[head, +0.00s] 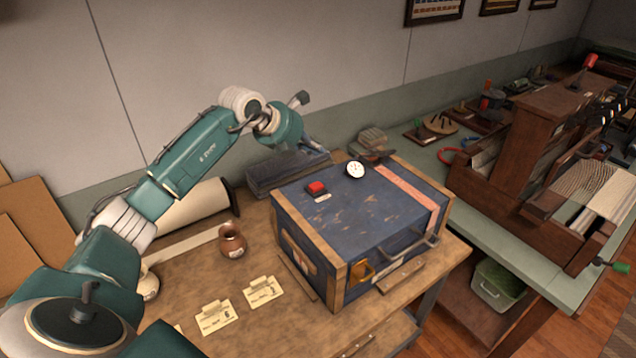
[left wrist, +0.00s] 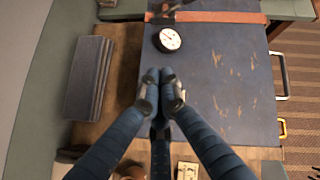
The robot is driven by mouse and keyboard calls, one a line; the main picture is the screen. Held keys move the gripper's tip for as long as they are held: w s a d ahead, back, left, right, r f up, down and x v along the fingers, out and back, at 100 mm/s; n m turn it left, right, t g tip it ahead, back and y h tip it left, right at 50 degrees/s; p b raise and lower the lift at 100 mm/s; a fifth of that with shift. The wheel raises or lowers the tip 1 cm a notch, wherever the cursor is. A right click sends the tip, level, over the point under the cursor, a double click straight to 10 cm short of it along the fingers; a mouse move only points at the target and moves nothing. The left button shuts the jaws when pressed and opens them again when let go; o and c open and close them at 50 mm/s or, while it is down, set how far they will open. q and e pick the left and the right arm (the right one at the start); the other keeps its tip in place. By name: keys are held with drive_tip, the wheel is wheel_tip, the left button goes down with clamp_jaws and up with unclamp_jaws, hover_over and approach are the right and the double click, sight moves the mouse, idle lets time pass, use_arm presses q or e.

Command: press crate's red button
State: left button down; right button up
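The crate (head: 370,215) is a blue box with wooden edges, standing on the wooden workbench. Its red button (head: 317,187) sits on the lid near the left side, with a small pale label in front of it. In the left wrist view the crate lid (left wrist: 225,75) shows below the fingers, but I cannot see the button there. My left gripper (head: 318,146) is above and behind the button, apart from it in the head view. In the left wrist view its fingertips (left wrist: 160,77) are together with nothing between them. My right gripper is not in view.
A round white dial (head: 355,169) sits on the lid; it also shows in the left wrist view (left wrist: 168,39). A dark slatted block (head: 270,176) lies behind the crate. A brown jug (head: 232,240) and paper cards (head: 262,291) are left of it.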

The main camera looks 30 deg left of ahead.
use_arm(q)
drive_tip(key=shift+w+a+f, duration=0.1)
drive_tip(key=shift+w+a, duration=0.05)
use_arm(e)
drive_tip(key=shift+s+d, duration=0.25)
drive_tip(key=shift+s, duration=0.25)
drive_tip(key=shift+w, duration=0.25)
use_arm(q)
drive_tip(key=b, duration=0.5)
hover_over(314, 186)
wheel_tip(314, 186, down, 8)
drive_tip(key=shift+r, duration=0.25)
drive_tip(key=shift+f+b, duration=0.35)
drive_tip(key=shift+f, duration=0.3)
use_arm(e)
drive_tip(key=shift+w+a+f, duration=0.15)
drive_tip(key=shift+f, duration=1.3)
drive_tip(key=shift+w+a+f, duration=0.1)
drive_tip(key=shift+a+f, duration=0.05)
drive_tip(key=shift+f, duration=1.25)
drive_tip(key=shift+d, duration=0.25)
use_arm(q)
drive_tip(key=shift+f, duration=0.1)
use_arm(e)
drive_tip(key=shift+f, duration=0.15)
